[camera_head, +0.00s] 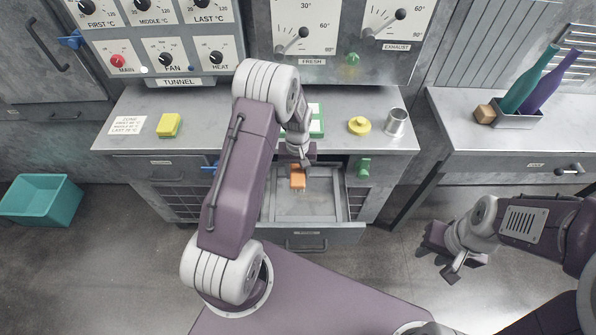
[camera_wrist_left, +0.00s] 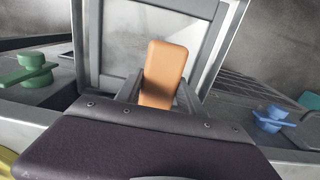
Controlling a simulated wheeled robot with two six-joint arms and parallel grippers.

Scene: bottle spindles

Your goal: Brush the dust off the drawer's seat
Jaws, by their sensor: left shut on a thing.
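The drawer (camera_head: 310,232) under the middle counter is pulled open. Its seat (camera_head: 310,206) is a grey floor inside a raised frame; dust cannot be made out. My left gripper (camera_head: 298,168) is shut on an orange brush (camera_head: 297,182), held over the back part of the open drawer. In the left wrist view the brush (camera_wrist_left: 165,72) stands between the fingers (camera_wrist_left: 160,92), in front of the drawer's frame (camera_wrist_left: 205,48). I cannot tell whether the bristles touch the seat. My right gripper (camera_head: 450,262) is open and empty over the floor at the right.
A blue handle (camera_head: 209,168) and a green handle (camera_head: 363,167) flank the drawer. On the counter are a yellow sponge (camera_head: 169,125), a yellow knob-like piece (camera_head: 359,125) and a metal cup (camera_head: 396,122). Bottles (camera_head: 530,80) stand at right; a teal bin (camera_head: 40,200) is at left.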

